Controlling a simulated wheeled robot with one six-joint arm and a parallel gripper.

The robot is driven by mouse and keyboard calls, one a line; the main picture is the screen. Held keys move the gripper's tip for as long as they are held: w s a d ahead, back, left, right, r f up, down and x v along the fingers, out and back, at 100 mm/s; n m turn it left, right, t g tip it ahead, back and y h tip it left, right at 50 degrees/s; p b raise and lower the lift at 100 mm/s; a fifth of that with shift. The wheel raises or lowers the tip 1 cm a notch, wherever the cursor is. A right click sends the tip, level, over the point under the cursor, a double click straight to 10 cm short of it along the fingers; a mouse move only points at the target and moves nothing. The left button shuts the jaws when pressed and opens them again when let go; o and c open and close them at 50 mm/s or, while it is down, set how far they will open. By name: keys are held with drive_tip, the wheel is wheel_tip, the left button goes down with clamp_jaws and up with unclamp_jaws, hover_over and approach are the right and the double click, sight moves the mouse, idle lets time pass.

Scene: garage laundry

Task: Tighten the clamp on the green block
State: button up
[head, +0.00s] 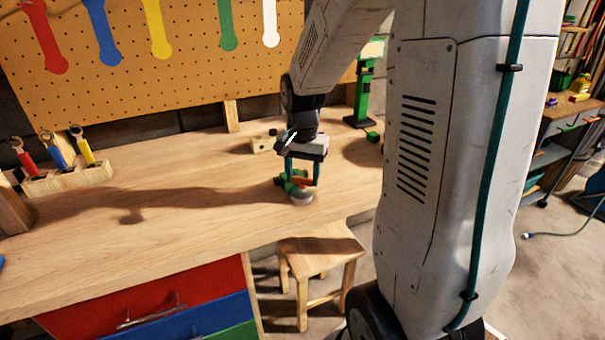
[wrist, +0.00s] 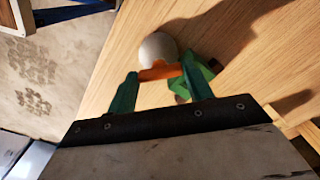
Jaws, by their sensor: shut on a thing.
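My gripper (head: 303,172) is low over the front of the wooden bench, pointing down. Its two green fingers are shut on an orange bar (wrist: 158,72), which looks like the clamp's handle. Beside the bar is a pale grey round part (wrist: 158,48), also seen close to the bench's front edge in the head view (head: 301,196). A green piece (wrist: 203,75) lies by the right finger in the wrist view and is partly hidden by it. I cannot tell whether this is the green block or part of the clamp.
A green stand (head: 362,95) and a pale wooden block (head: 262,145) are behind my gripper. A wooden rack (head: 70,178) with coloured wrenches stands at left. A stool (head: 320,250) is below the bench's front edge. The bench's left middle is clear.

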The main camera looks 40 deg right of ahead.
sight(302, 178)
drive_tip(key=m, duration=0.6)
drive_tip(key=shift+m, duration=0.4)
idle(0.3)
drive_tip(key=o, duration=1)
drive_tip(key=shift+r, duration=3.95)
